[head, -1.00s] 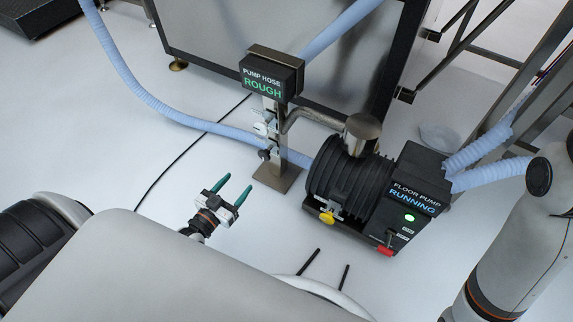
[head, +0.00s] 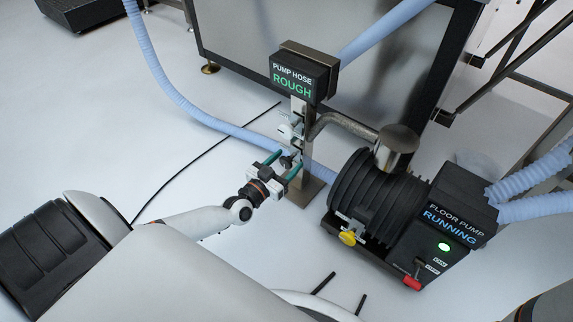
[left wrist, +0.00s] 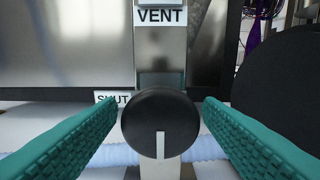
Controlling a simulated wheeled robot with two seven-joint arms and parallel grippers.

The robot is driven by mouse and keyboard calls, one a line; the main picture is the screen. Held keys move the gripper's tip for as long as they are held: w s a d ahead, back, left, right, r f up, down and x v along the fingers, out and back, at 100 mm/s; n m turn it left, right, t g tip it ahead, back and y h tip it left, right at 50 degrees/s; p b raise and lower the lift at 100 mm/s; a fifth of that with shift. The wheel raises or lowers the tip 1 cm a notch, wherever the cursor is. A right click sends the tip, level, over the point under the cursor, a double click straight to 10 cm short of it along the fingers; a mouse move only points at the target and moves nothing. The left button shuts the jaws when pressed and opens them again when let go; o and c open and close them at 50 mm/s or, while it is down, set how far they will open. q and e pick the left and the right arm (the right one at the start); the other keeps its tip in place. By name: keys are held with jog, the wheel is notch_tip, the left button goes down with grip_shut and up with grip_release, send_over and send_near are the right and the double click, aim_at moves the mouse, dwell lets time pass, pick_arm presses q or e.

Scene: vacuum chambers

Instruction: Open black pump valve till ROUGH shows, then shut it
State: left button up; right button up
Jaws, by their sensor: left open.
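The black pump valve knob (left wrist: 160,122) is centred in the left wrist view, with a white mark running down from its middle. A SHUT label (left wrist: 112,97) shows at its upper left, partly covered. My left gripper (head: 283,166) is open at the valve post (head: 307,188), its green fingers on either side of the knob. In the left wrist view there is a gap on both sides of the knob. The pump hose sign (head: 291,80) on the post reads ROUGH in green. My right gripper is out of view.
The floor pump (head: 416,212), its display reading RUNNING and a green light on, stands right of the post. A yellow knob (head: 348,238) and red lever (head: 411,284) stick out from it. A blue hose (head: 185,122) runs behind my left gripper.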

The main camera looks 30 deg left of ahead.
pick_arm(q)
jog(key=shift+w, duration=0.3)
